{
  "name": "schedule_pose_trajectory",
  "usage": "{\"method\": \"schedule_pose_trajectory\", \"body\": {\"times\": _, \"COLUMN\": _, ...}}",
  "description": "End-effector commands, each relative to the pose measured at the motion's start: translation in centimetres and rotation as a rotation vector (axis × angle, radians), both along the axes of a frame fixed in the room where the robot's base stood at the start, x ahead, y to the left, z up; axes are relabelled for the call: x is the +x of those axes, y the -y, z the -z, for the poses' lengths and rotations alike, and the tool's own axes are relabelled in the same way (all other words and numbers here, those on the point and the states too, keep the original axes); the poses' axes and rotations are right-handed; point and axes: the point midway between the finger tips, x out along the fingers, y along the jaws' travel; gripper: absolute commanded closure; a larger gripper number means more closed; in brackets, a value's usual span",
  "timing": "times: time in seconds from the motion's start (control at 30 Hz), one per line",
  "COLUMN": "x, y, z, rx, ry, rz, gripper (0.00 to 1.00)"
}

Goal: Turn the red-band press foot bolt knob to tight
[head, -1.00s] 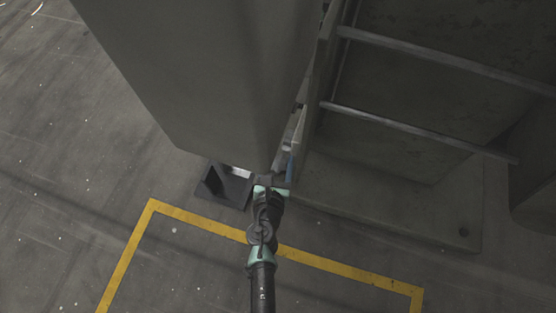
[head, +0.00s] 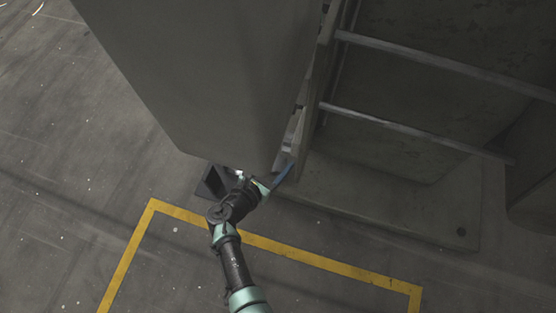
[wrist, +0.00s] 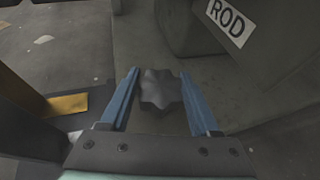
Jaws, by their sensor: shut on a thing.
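The foot bolt knob (wrist: 160,90) is a dark grey, lobed knob in the middle of the wrist view. My gripper (wrist: 160,73) has its two blue fingers on either side of the knob and is shut on it. In the head view my gripper (head: 284,174) is low at the corner of the large grey press body (head: 215,70), with a blue finger showing. The knob is hidden there. No red band shows in either view, and I cannot read how tight the knob is.
A grey base plate (head: 400,205) and rails (head: 420,134) lie to the right. A "ROD" label (wrist: 230,22) is on a grey block. Yellow lines (head: 330,265) mark clear floor in front.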

Motion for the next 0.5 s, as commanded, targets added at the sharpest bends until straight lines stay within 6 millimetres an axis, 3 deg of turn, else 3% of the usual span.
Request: {"method": "schedule_pose_trajectory", "body": {"times": 0.5, "x": 0.09, "y": -0.18, "z": 0.06, "rx": -0.001, "ry": 0.002, "rz": 0.386, "gripper": 0.93}}
